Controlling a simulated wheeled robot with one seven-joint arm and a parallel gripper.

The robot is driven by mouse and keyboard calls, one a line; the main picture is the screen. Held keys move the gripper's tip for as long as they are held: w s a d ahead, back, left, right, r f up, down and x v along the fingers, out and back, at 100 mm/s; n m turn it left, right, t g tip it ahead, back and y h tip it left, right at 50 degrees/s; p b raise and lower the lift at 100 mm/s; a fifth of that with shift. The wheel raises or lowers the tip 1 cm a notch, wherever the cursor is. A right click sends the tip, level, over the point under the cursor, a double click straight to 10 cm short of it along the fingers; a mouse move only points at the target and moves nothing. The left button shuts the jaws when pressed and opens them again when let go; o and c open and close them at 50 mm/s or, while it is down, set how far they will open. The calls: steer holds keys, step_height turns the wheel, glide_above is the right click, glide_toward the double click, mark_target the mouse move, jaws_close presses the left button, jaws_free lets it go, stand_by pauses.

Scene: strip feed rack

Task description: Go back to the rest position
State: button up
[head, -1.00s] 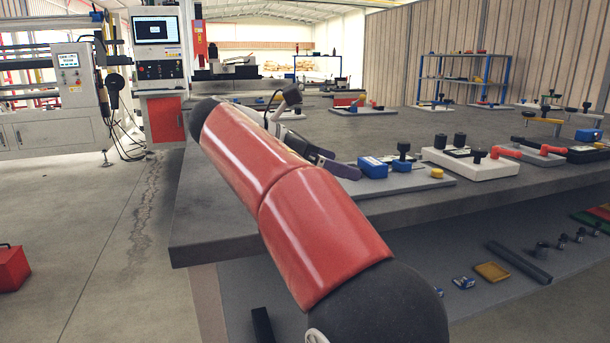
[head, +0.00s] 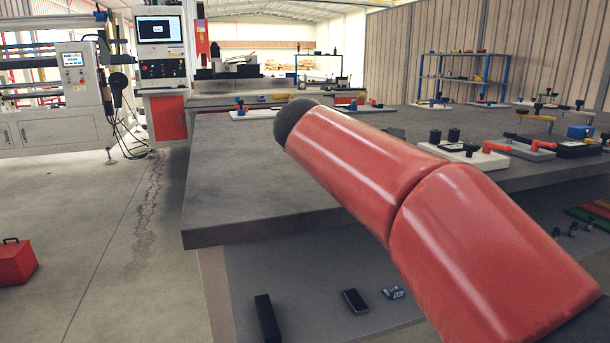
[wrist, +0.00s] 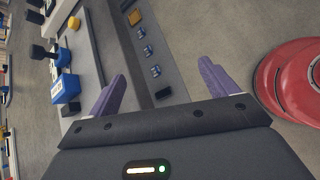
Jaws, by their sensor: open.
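My gripper (wrist: 160,92) shows in the wrist view with its two purple fingers spread apart. Nothing is between the fingers. In the head view my red arm crosses from the lower right to the middle, over the table's edge, and my gripper is hidden behind it. The wrist view looks past the fingers to the table edge, a lower shelf with small parts, and the floor.
The grey table (head: 240,190) has a clear near-left part. Fixtures with blue and black parts (wrist: 62,85) stand along its edge, and a white fixture (head: 465,155) shows right. The lower shelf (head: 300,270) holds small items. A red toolbox (head: 14,262) sits on open floor.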

steer(key=s+d+f+m+t+y, duration=0.1)
steer(key=s+f+m+y, duration=0.7)
steer(key=s+f+m, duration=0.9)
steer(key=s+f, duration=0.3)
steer(key=s, duration=0.1)
steer(key=shift+d+t+y, duration=0.3)
steer(key=shift+d+y, duration=0.1)
